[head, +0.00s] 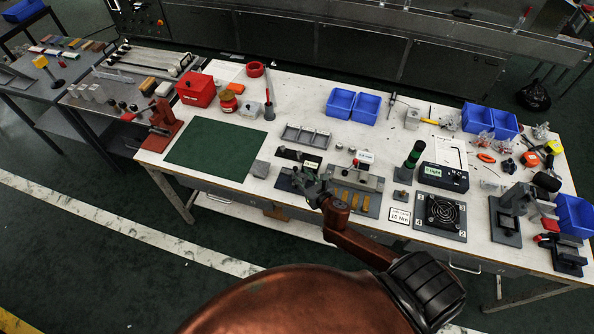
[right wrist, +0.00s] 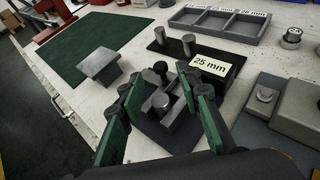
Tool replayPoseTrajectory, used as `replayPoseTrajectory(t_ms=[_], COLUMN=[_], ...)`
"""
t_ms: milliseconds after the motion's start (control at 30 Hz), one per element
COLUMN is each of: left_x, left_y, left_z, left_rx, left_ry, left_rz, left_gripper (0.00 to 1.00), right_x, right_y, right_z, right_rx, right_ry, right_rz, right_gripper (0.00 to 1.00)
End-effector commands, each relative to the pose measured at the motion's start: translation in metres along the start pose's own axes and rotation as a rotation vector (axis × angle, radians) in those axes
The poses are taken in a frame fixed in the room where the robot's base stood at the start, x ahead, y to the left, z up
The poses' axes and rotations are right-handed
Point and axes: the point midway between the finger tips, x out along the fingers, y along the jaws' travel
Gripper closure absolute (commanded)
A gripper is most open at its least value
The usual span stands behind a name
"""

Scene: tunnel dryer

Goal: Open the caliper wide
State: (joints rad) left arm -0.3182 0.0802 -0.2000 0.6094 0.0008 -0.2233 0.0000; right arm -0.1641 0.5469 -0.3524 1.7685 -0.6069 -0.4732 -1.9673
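The caliper (right wrist: 172,126) is a grey metal device on a dark flat base, with blocky jaws and a short round knob (right wrist: 160,100) standing up. In the head view its base (head: 284,184) shows at the table's front edge, partly hidden by my gripper. My right gripper (right wrist: 162,103) has its green-padded fingers spread on either side of the knob and jaws. I see clear space between pads and knob. In the head view the right gripper (head: 312,183) is over the caliper. How wide the jaws stand is hard to tell. My left gripper is not in view.
Behind the caliper, a black strip (right wrist: 154,62) carries upright metal pins and a "25 mm" card (right wrist: 210,66). A three-compartment tray (right wrist: 218,24) stands farther back. A grey block (right wrist: 101,66) sits left, near the green mat (head: 215,143). A fixture with brass-coloured strips (head: 352,199) stands right.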

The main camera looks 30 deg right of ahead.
Motion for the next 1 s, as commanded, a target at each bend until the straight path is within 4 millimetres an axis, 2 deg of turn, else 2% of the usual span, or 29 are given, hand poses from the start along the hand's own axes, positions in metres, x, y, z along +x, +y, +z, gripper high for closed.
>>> replayPoseTrajectory(t_ms=[33,67,133,333,400,500,567,833,1000], left_x=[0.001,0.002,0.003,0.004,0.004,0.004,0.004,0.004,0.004], left_y=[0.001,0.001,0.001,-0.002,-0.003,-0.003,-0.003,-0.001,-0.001], left_z=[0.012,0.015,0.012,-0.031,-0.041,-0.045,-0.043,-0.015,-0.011], left_rx=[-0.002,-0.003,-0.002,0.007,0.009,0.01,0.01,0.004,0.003], left_ry=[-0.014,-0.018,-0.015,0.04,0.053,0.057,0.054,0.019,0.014], left_rz=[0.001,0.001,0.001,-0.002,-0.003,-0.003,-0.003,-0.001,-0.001], left_gripper=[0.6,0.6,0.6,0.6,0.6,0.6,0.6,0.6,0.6], right_x=[0.009,0.013,0.021,0.033,0.033,0.034,0.034,0.034,0.033], right_y=[0.0,0.0,0.0,0.001,0.001,0.002,0.002,0.002,0.002], right_z=[0.001,0.0,0.0,0.001,0.001,0.001,0.001,0.001,0.001], right_rx=[0.002,0.002,0.001,0.001,0.001,0.0,0.0,0.0,0.0], right_ry=[-0.002,-0.002,-0.001,-0.001,-0.001,-0.001,-0.001,-0.001,-0.001], right_rz=[0.0,0.0,0.0,0.001,0.002,0.003,0.003,0.003,0.003], right_gripper=[0.68,0.68,0.68,0.68,0.68,0.68,0.68,0.86,0.98])
